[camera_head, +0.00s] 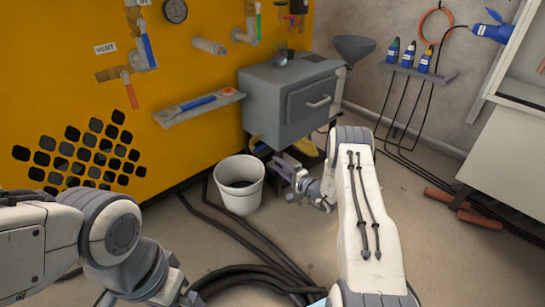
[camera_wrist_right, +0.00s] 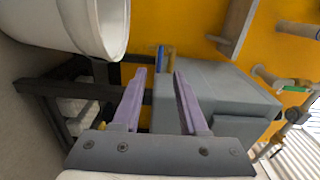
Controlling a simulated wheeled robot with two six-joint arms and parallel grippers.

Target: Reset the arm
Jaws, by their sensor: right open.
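My right arm (camera_head: 362,205) reaches forward from the bottom of the head view, bent at its elbow. My right gripper (camera_head: 285,168) is beyond it, between the white bucket (camera_head: 239,202) and the arm, in front of the grey box (camera_head: 291,103). In the right wrist view, the right gripper (camera_wrist_right: 160,73) has its two purple fingers apart with nothing held between them. The grey box (camera_wrist_right: 222,90) lies beyond the fingers and the bucket (camera_wrist_right: 95,28) is at upper left. My left arm (camera_head: 112,232) comes in at the lower left; its fingers do not show.
A yellow panel (camera_head: 75,85) with valves and a gauge stands behind. A small shelf (camera_head: 198,107) holds a blue-handled tool. Black hoses (camera_head: 245,280) lie on the floor. A white cabinet (camera_head: 505,150) stands right. Floor right of my arm is mostly clear.

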